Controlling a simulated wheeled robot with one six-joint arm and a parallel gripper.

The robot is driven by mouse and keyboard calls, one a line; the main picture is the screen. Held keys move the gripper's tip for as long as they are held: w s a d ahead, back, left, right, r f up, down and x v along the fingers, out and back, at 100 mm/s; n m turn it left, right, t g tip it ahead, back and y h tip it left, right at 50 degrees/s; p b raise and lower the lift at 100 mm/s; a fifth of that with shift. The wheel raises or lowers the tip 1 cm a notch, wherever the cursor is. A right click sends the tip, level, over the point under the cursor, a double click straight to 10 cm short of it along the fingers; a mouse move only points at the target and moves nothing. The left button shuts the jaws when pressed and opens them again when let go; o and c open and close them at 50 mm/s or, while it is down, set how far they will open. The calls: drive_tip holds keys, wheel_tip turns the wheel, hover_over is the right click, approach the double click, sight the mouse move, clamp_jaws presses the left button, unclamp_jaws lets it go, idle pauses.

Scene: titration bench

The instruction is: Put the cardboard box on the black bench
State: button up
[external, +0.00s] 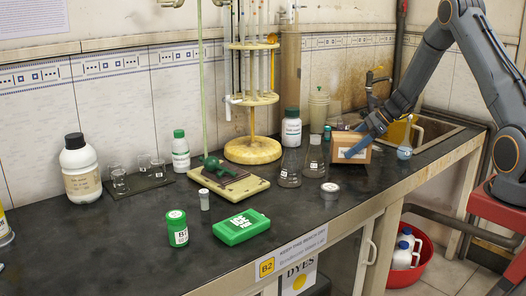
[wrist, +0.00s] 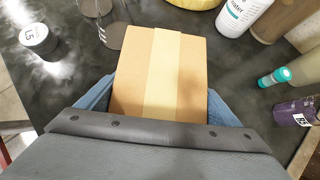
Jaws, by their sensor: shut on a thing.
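The brown cardboard box (external: 338,154), with a paler tape strip, is at the right part of the black bench (external: 115,240). My gripper (external: 358,146) comes down to it from the upper right and is shut on it. In the wrist view the box (wrist: 160,75) fills the middle, between the two blue fingers of my gripper (wrist: 158,104). The box is at or just above the bench top; I cannot tell whether its underside touches. Its lower end is hidden in the wrist view by my gripper.
A blue-liquid flask (external: 405,150) and the sink (external: 432,130) are to the right. A white bottle (external: 291,130) stands behind.

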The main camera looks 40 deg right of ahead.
drive_tip(key=shift+f, duration=1)
drive_tip(key=shift+f, duration=0.2)
drive_tip(key=o, duration=1.1)
drive_tip(key=shift+r, duration=0.15)
